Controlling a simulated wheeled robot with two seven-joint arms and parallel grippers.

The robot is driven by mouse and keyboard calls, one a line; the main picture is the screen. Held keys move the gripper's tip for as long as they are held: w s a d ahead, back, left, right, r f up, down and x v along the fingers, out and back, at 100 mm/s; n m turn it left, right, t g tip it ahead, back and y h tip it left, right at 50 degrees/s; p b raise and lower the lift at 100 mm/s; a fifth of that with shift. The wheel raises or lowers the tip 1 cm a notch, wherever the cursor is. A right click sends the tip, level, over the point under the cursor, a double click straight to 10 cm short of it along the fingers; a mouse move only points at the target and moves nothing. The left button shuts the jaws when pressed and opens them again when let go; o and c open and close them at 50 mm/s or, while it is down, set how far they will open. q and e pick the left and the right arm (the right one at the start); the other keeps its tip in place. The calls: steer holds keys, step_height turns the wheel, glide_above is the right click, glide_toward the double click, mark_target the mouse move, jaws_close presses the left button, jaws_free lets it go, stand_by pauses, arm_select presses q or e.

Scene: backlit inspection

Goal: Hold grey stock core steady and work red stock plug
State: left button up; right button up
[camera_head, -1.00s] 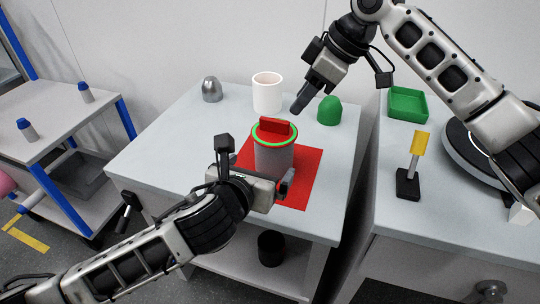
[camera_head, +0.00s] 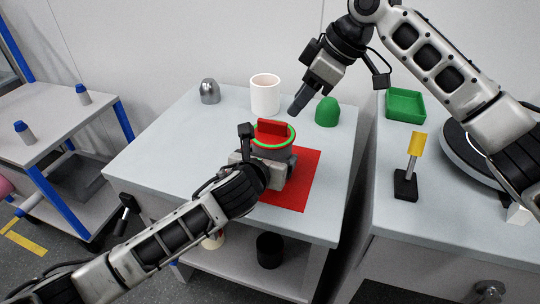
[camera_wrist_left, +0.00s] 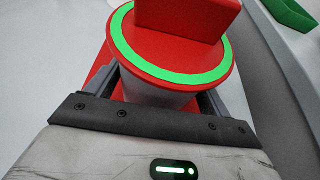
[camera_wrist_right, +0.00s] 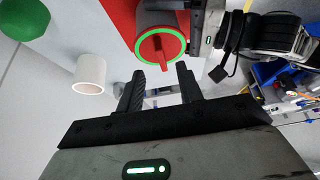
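The grey stock core (camera_head: 272,153) stands upright on a red mat (camera_head: 305,185). The red stock plug (camera_head: 272,131) sits in its top, with a raised red bar and a green ring around it. The plug also shows in the left wrist view (camera_wrist_left: 180,45) and the right wrist view (camera_wrist_right: 158,48). My left gripper (camera_wrist_left: 158,95) has one finger on each side of the core, below the ring; whether both fingers press on it I cannot tell. My right gripper (camera_head: 297,106) is open and empty, above and behind the plug; its spread fingers show in the right wrist view (camera_wrist_right: 161,88).
A white cup (camera_head: 265,96), a grey dome (camera_head: 209,92) and a green dome (camera_head: 327,112) stand at the table's back. A green tray (camera_head: 405,104) and a yellow-topped stand (camera_head: 407,183) are on the right bench. The table's left part is clear.

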arm_select(q)
steer(key=c, duration=0.5)
steer(key=shift+f, duration=0.15)
